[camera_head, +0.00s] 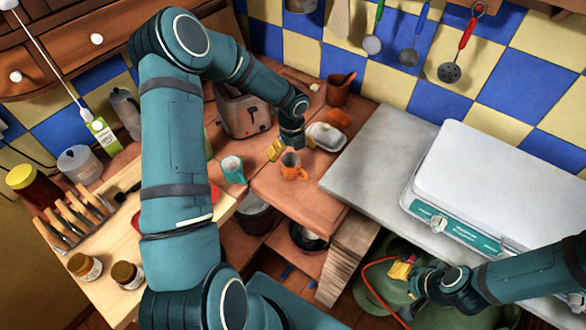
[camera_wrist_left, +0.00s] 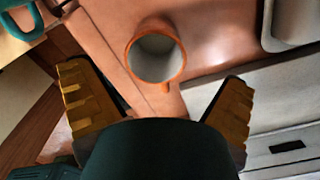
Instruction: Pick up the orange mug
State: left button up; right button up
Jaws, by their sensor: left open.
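The orange mug (camera_head: 291,171) stands upright on the brick counter, near its front edge. In the left wrist view the mug (camera_wrist_left: 132,62) shows its orange rim and pale, empty inside, with its handle toward the bottom of the picture. My left gripper (camera_head: 281,150) is just beside and above the mug in the head view. In the left wrist view its yellow fingers (camera_wrist_left: 155,82) are wide apart, with the mug ahead between them and nothing held. My right gripper (camera_head: 402,270) is low at the right, by a green rounded object; its opening is unclear.
A teal mug (camera_head: 232,171) stands left of the orange mug. A lidded white butter dish (camera_head: 327,136) stands behind it to the right. A toaster (camera_head: 243,115) and a brown pot (camera_head: 340,92) are farther back. A white scale (camera_head: 500,180) rests on the grey counter.

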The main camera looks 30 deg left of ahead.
aim_at(292, 165)
pick_arm(q)
jog(key=shift+s+d+f, duration=0.1)
jog(key=shift+s+f, duration=0.05)
jog(key=shift+f, duration=0.85)
jog(key=shift+s+d+f, duration=0.1)
jog(key=shift+s+f, duration=0.05)
jog(key=shift+f, duration=0.8)
jog(key=shift+s+d+f, duration=0.1)
jog(key=shift+s+f, duration=0.05)
jog(key=shift+f, duration=0.85)
jog(key=c, duration=1.3)
